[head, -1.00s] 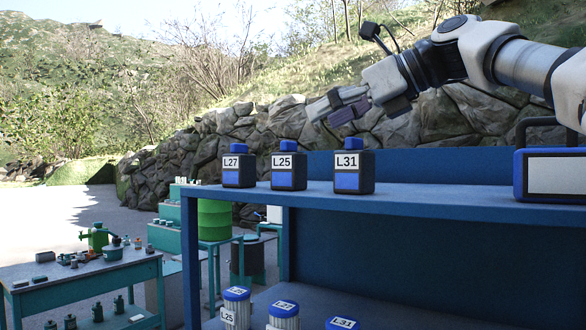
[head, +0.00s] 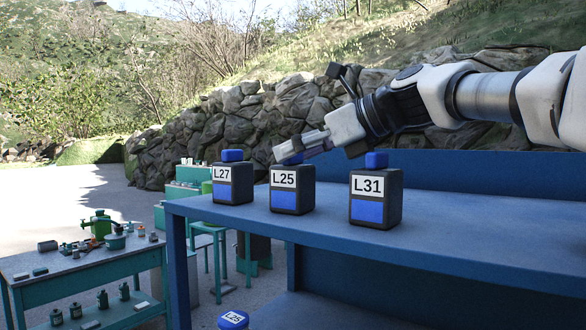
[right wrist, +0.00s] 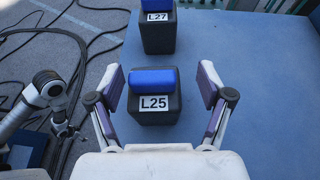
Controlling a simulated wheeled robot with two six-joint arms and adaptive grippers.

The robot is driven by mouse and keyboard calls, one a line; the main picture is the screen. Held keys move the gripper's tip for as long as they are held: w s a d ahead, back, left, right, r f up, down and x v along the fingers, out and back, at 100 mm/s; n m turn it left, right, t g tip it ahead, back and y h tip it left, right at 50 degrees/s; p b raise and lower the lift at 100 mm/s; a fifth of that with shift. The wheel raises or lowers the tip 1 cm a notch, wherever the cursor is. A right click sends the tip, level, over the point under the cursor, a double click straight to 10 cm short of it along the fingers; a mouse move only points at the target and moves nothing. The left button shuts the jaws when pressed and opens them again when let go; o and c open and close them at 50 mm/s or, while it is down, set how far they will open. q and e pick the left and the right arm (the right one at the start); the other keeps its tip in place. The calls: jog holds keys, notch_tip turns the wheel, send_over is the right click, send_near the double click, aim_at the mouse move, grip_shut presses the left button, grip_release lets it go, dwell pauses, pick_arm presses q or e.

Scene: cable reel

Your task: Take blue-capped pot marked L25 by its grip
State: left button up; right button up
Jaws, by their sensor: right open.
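The pot marked L25 (head: 291,200) stands upright on the blue shelf top, between two similar pots. It is dark with a blue front panel. In the head view, my right gripper (head: 300,148) reaches in from the right over its top and hides most of its blue cap. In the right wrist view, the L25 pot (right wrist: 153,108) and its blue bar-shaped cap (right wrist: 152,81) show from above. My right gripper (right wrist: 161,84) is open, with one finger on each side of the cap and a gap at both sides. My left gripper is not in view.
The L27 pot (head: 232,186) stands to the left and the L31 pot (head: 375,200) to the right. The blue shelf top (head: 480,225) is clear at the right. A lower blue-capped jar (head: 233,319) and a green workbench (head: 80,264) with tools are at lower left.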

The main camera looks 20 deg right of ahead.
jog(key=shift+s+r, duration=0.1)
jog(key=shift+s, duration=0.25)
jog(key=shift+s+a+r, duration=0.1)
jog(key=shift+s+a, duration=0.05)
jog(key=shift+s, duration=0.1)
jog(key=c, duration=1.1)
grip_shut()
jog(key=shift+w, duration=0.15)
